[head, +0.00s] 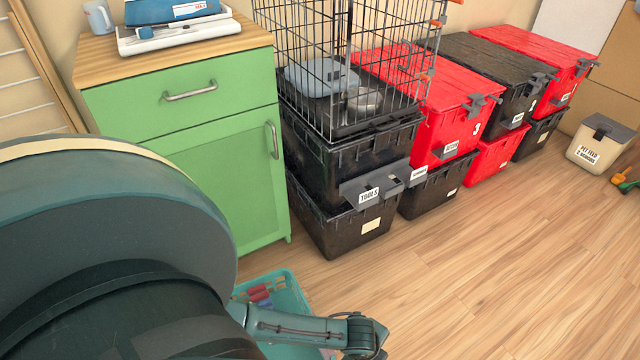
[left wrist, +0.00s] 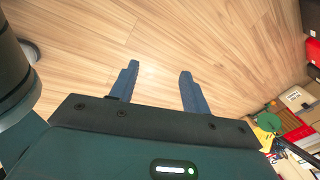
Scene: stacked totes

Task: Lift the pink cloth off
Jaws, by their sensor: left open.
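I see no pink cloth that I can make out in either view. My left gripper (left wrist: 159,68) is open and empty in the left wrist view, its two blue-grey fingers apart above bare wooden floor. In the head view a teal part of my own body fills the lower left, and a slim arm link of mine reaches to the bottom middle. My right gripper is in neither view.
A teal basket (head: 294,296) with red and blue items stands partly behind my arm. A green cabinet (head: 190,130), a wire cage (head: 345,50) on black totes (head: 350,150), and red totes (head: 455,95) line the wall.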

